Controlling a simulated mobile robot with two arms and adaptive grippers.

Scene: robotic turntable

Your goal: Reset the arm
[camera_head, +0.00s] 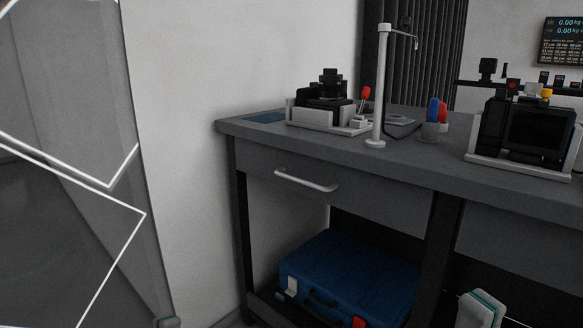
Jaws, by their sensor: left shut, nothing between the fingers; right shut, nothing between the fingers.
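My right gripper (482,308) shows at the bottom edge, right of centre, as pale fingertips with a teal strip between them. It is shut and holds nothing. It appears in front of the space below the workbench, apart from everything. Only a small tip of my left gripper (167,321) shows at the bottom edge, left of centre, near the foot of the pale wall. It is shut and empty. Most of both grippers and the arms behind them are cut off below the frame.
A grey workbench (440,165) with a handled drawer (290,180) spans the right side. On it stand a black device (325,95), a white post (381,85), a small cup (429,132) and a dark-screened machine (530,130). A blue case (350,275) lies below. A glassy panel (70,150) fills the left.

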